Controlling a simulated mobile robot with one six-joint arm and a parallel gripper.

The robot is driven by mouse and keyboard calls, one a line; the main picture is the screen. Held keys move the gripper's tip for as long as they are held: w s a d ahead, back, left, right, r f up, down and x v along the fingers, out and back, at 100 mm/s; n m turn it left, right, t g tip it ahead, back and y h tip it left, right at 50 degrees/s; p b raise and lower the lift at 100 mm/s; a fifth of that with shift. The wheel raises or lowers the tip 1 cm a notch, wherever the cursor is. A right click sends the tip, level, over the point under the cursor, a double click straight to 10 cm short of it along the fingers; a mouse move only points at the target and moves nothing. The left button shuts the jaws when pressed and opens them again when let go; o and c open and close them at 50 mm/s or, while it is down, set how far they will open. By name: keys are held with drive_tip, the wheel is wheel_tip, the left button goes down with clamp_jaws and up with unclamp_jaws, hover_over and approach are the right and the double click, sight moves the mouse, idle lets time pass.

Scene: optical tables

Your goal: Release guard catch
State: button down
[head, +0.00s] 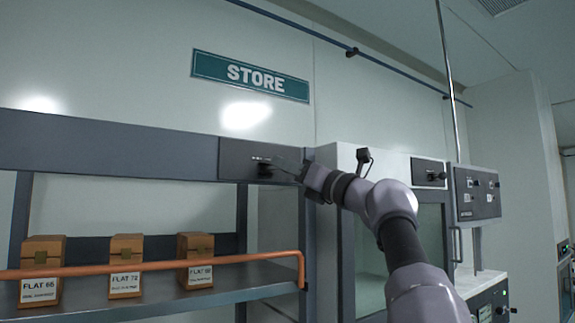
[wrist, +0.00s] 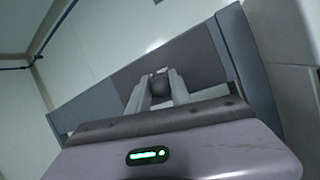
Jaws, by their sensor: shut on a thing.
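The catch shows as a small black knob (head: 264,170) on a dark grey panel (head: 232,158) at the right end of the shelf's top beam. In the wrist view the knob (wrist: 159,84) is dark and rounded and sits between the two pale fingers. My gripper (head: 279,170) reaches the panel from the right and is shut on this knob; the fingers also show in the wrist view (wrist: 160,91). An orange guard bar (head: 150,269) runs across the shelf front and bends down at its right end. The far side of the knob is hidden.
A white glass-fronted cabinet (head: 400,160) stands close right, behind my arm. A STORE sign (head: 250,76) hangs above.

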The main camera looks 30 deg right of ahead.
drive_tip(key=shift+r, duration=0.15)
drive_tip(key=c, duration=1.2)
unclamp_jaws()
drive_tip(key=b+v, duration=0.7)
drive_tip(key=v, duration=1)
drive_tip(key=shift+s+d+b, duration=0.1)
drive_tip(key=shift+s+b, duration=0.05)
drive_tip(key=shift+b, duration=0.15)
